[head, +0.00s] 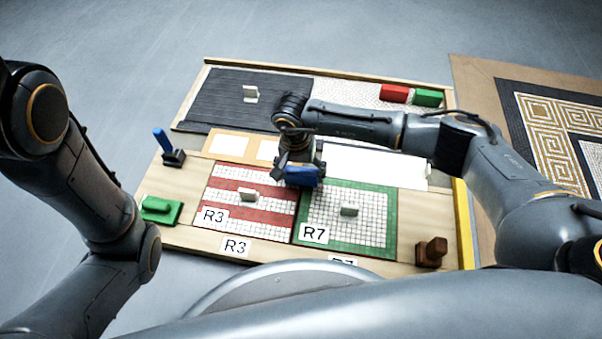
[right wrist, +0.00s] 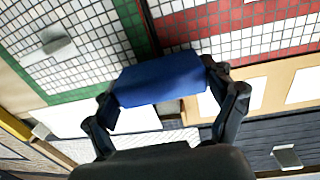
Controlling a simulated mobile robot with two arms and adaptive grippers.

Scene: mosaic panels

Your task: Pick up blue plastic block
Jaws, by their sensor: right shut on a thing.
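The blue plastic block (head: 303,175) is in my right gripper (head: 298,172), over the boundary between the red striped panel (head: 222,179) and the green-bordered panel (head: 391,240). In the right wrist view the block (right wrist: 160,82) lies across between the two fingers of my right gripper (right wrist: 163,90), which are shut on its ends. It appears held above the panels. My left arm comes in at the left of the head view; its gripper is out of the picture.
A red block (head: 394,93) and a green block (head: 428,98) lie at the back right. A blue-handled tool (head: 163,141), a green tool (head: 160,209) and a brown wooden piece (head: 432,252) stand near the board's edges. Pale upright handles stand on several panels.

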